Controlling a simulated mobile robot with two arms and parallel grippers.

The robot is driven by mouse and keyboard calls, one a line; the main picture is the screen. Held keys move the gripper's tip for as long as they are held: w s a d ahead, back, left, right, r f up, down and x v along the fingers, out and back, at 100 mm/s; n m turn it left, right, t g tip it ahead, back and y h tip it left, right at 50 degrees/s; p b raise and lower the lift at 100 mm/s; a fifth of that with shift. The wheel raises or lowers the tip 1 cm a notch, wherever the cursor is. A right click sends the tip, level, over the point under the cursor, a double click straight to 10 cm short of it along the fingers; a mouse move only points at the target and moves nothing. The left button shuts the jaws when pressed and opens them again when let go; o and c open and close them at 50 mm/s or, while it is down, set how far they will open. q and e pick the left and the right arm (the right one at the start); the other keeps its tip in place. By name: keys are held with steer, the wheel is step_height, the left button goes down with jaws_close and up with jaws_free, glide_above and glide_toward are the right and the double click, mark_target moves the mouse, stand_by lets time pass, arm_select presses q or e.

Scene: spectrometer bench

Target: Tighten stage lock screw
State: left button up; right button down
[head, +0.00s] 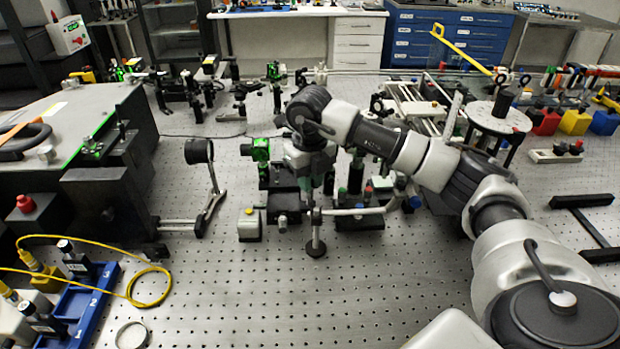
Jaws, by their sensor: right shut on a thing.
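My right gripper (308,188) points down over the middle of the optical bench, beside a dark stage assembly (284,203). It is closed low among the parts there, on what seems to be the stage lock screw. The screw itself is hidden by the fingers and wrist, so I cannot tell how far it is turned. My left gripper is not in view.
A green-faced mount (260,150) stands close left of the gripper, with a small yellow-topped box (249,225) below it. A round black lens holder (199,152) is further left. A blue numbered tray (82,306) and a yellow cable lie front left. The front middle of the bench is clear.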

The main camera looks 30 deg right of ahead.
steer(key=shift+w+r, duration=0.1)
steer(key=shift+r, duration=0.1)
steer(key=c, duration=1.1)
jaws_free()
steer(key=shift+f, duration=0.1)
steer(key=shift+o, duration=0.2)
step_height(320, 180, up, 11)
steer(key=shift+b, duration=0.4)
steer(key=shift+f, duration=0.1)
